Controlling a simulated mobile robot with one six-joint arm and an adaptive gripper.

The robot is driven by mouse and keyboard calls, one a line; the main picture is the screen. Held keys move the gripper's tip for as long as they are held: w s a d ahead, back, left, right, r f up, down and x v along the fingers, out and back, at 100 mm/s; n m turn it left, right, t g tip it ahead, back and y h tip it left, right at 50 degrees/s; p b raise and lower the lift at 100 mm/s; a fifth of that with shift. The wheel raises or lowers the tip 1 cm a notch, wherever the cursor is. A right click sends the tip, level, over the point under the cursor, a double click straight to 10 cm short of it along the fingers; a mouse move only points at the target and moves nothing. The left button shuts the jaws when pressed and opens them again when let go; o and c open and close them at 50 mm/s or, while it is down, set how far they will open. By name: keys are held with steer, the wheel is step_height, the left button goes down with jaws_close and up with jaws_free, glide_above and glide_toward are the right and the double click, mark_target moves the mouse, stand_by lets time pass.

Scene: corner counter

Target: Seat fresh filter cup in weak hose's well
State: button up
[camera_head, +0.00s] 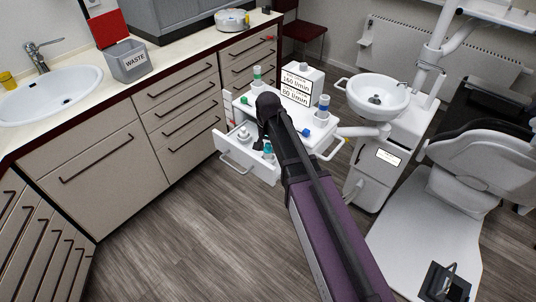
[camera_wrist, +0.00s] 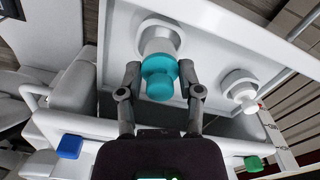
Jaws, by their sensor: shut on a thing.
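The filter cup (camera_wrist: 160,80) has a teal top and sits between the two fingers of my gripper (camera_wrist: 160,72), which is shut on it. In the wrist view it lines up with a pale round well (camera_wrist: 152,24); I cannot tell how deep it sits there. A second well (camera_wrist: 237,83) on the right holds a white piece. In the head view my gripper (camera_head: 264,143) reaches down over the open white drawer (camera_head: 243,163), and teal (camera_head: 267,148) shows beside it. A display (camera_head: 296,88) reads 160 l/min above 60 l/min.
The white cart top carries a green-topped container (camera_head: 257,73) and a blue-topped one (camera_head: 323,103). A blue knob (camera_head: 305,132) and a green knob (camera_head: 245,100) are on the cart. A WASTE bin (camera_head: 130,64) stands on the left counter. The dental chair (camera_head: 425,240) is at right; floor is clear.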

mark_target(268, 149)
steer(key=shift+f+b, duration=1.4)
steer(key=shift+f, duration=0.25)
steer(key=shift+f, duration=0.1)
steer(key=o, duration=1)
step_height(268, 149, up, 12)
steer(key=p, duration=1.2)
steer(key=s+d+n, duration=0.1)
steer(key=s+d, duration=0.5)
steer(key=d, duration=0.3)
steer(key=s+d+n, duration=0.2)
steer(key=s+d, duration=0.5)
steer(key=d, duration=0.3)
steer(key=shift+s+d, duration=0.15)
steer(key=shift+d, duration=0.05)
